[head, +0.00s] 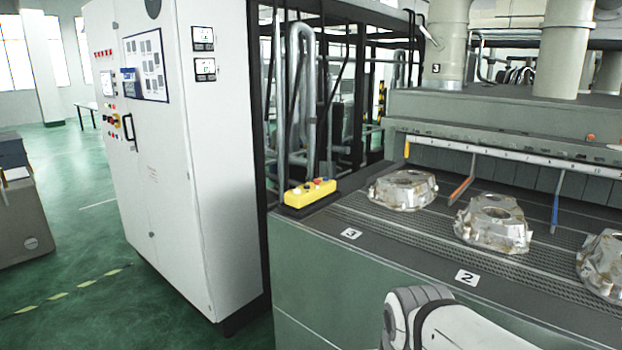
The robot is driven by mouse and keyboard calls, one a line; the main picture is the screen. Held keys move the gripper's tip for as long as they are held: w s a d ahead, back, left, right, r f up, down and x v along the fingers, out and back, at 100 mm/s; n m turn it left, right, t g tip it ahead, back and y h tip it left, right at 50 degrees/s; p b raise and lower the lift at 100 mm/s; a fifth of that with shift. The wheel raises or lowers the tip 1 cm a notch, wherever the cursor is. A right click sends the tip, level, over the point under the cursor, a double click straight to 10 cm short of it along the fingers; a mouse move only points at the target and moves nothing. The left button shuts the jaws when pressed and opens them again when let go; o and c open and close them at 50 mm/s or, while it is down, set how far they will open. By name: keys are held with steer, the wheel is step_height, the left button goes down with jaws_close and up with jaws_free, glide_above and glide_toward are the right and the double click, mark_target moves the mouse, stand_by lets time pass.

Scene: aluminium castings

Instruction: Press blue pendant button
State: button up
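A yellow pendant box (310,195) lies at the left back corner of the grey-green machine's top, near label 3. Small buttons show on its upper face, with a red one toward its right end. The buttons are too small to tell the blue one surely. A white and grey part of my arm shows at the bottom, right of centre, well in front of the pendant. My gripper is out of view, and nothing is seen touching the pendant.
Metal castings (403,190) (492,223) (605,262) sit on the ribbed machine top (420,230), right of the pendant. Coloured bars hang between them. A tall white cabinet (165,170) stands at left. Green floor (70,255) is open at far left.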

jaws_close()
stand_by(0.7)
